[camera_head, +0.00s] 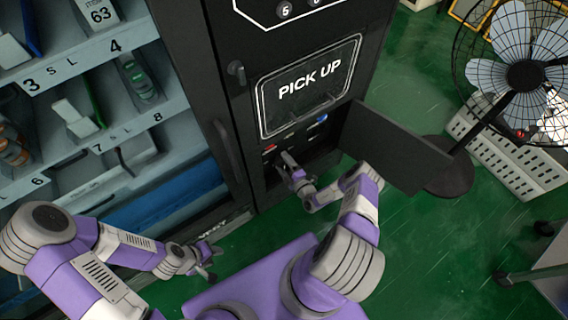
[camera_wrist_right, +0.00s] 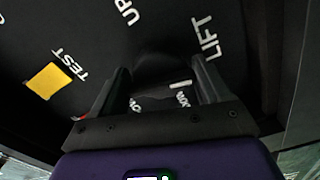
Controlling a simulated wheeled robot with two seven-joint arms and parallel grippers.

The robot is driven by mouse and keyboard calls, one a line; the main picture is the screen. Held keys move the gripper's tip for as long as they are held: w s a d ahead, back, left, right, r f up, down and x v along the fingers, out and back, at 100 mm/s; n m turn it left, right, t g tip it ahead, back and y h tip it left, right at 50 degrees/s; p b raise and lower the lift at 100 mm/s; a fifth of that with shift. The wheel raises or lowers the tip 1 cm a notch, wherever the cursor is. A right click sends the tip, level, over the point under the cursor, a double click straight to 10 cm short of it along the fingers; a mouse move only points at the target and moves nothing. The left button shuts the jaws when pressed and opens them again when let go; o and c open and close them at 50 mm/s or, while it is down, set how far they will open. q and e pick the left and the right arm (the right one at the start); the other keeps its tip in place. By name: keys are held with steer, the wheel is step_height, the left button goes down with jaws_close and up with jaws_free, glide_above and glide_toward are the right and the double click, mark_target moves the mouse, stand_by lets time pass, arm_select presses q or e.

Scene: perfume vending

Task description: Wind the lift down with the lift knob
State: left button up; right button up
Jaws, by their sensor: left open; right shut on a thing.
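The lift knob (camera_wrist_right: 163,66) is a dark round knob on a black panel, with the words UP and LIFT printed by it. In the right wrist view it sits between the two fingers of my right gripper (camera_wrist_right: 163,80), which is shut on it. In the head view my right gripper (camera_head: 286,163) reaches into the opening below the PICK UP window, and the knob cannot be made out there. My left gripper (camera_head: 208,262) is open and empty, low in front of the machine.
A yellow square (camera_wrist_right: 48,80) labelled TEST is on the panel beside the knob. An open black door (camera_head: 395,150) stands right of the opening, close to my right arm. A fan (camera_head: 523,75) stands at the right. Shelves (camera_head: 90,130) with goods are at the left.

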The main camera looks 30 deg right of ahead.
mark_target(285, 165)
steer(key=n, duration=0.8)
steer(key=shift+n, duration=0.3)
steer(key=n+p, duration=0.1)
steer(key=n, duration=0.2)
steer(key=shift+n, duration=0.3)
steer(key=shift+n+p, duration=0.5)
steer(key=shift+n, duration=1.8)
steer(key=o, duration=1)
steer(key=s, duration=0.2)
steer(key=s+p, duration=0.1)
steer(key=s, duration=0.1)
steer(key=s+p, duration=0.1)
steer(key=s, duration=0.1)
steer(key=shift+s+d, duration=0.25)
steer(key=shift+s, duration=0.55)
